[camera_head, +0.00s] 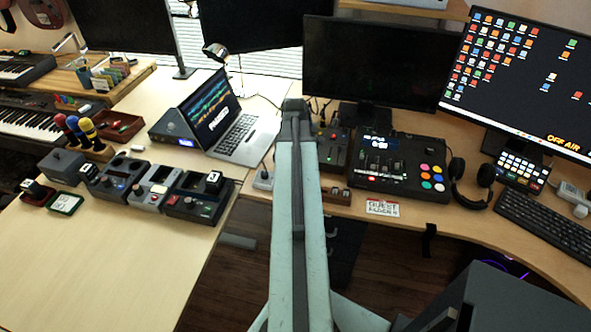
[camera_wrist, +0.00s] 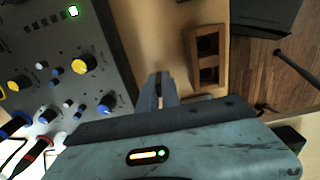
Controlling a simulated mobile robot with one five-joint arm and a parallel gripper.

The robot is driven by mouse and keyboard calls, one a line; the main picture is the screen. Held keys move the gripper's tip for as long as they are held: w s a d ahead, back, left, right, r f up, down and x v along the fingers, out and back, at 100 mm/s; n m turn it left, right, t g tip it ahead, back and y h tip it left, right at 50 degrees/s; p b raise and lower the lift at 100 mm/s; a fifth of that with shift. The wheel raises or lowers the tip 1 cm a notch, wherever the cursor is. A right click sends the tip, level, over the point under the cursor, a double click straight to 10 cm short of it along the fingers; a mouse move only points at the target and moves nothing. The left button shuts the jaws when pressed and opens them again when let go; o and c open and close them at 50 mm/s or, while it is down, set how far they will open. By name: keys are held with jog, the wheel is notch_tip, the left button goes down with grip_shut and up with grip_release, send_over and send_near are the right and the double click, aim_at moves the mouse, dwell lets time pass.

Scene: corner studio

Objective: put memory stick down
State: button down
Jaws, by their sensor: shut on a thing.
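My gripper (camera_wrist: 160,88) shows in the wrist view as two narrow grey fingers close together, over a bare strip of light wood desk. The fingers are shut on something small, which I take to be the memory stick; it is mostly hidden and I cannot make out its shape. In the head view my arm reaches forward over the desk and hides the gripper's tips. I cannot tell whether the held thing touches the desk.
In the wrist view a dark mixer (camera_wrist: 50,60) with knobs and cables lies left of the fingers, and a brown wooden holder (camera_wrist: 207,58) lies right. Floor shows beyond the desk edge. In the head view a laptop (camera_head: 245,138) stands left, and a control deck (camera_head: 400,165) and headphones (camera_head: 470,190) stand right.

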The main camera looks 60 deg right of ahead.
jog(key=shift+f+b, duration=0.55)
jog(key=c, duration=1.6)
grip_release()
jog(key=shift+o, duration=0.2)
jog(key=shift+r, duration=0.15)
notch_tip(320, 180, up, 13)
jog(key=p, duration=1.3)
